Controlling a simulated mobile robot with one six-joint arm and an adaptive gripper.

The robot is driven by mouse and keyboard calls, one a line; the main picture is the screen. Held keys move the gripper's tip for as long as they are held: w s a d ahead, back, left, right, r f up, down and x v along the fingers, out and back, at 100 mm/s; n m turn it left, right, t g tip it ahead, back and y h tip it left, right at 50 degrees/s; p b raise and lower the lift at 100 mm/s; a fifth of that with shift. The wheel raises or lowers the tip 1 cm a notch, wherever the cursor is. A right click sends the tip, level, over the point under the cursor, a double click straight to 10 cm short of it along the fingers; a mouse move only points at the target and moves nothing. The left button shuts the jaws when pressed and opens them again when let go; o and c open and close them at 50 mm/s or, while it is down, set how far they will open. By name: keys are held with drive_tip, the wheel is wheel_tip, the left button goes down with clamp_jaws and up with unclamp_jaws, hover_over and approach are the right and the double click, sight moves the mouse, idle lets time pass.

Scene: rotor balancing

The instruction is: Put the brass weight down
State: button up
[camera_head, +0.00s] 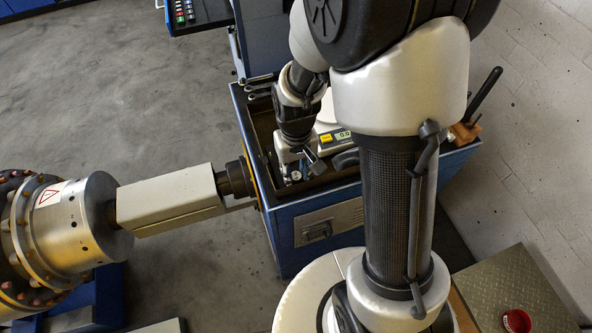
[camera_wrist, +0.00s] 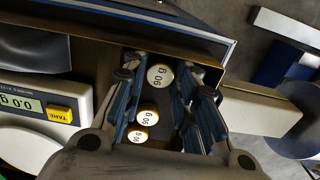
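Several round weights with white tops marked in grams show between the fingers of my gripper (camera_wrist: 165,92) in the wrist view. The largest-looking weight (camera_wrist: 160,77) is nearest the fingertips, with a blue-padded finger close on each side; whether the pads touch it is unclear. A middle weight (camera_wrist: 147,117) and a smaller-looking weight (camera_wrist: 138,134) with a brass-coloured rim show nearer the palm. In the head view my gripper (camera_head: 303,165) points down into the open top of the blue cabinet (camera_head: 285,228). A white-topped disc (camera_head: 296,175) shows by it; the fingertips are partly hidden.
A scale (camera_head: 330,139) reading 0.0 sits right beside my gripper; its yellow button (camera_wrist: 61,114) shows in the wrist view. The cabinet wall (camera_wrist: 200,57) is close past the fingertips. A rotor (camera_head: 75,220) with a beige shaft stands left. Open floor lies behind it.

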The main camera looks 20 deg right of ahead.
sight(296, 176)
drive_tip(key=o, duration=0.3)
drive_tip(key=shift+r, duration=0.1)
wheel_tip(296, 176, up, 13)
drive_tip(key=p, duration=0.3)
drive_tip(key=s+r+t, duration=0.4)
drive_tip(key=s+r, duration=0.9)
drive_tip(key=s, duration=0.2)
drive_tip(key=shift+t, duration=0.3)
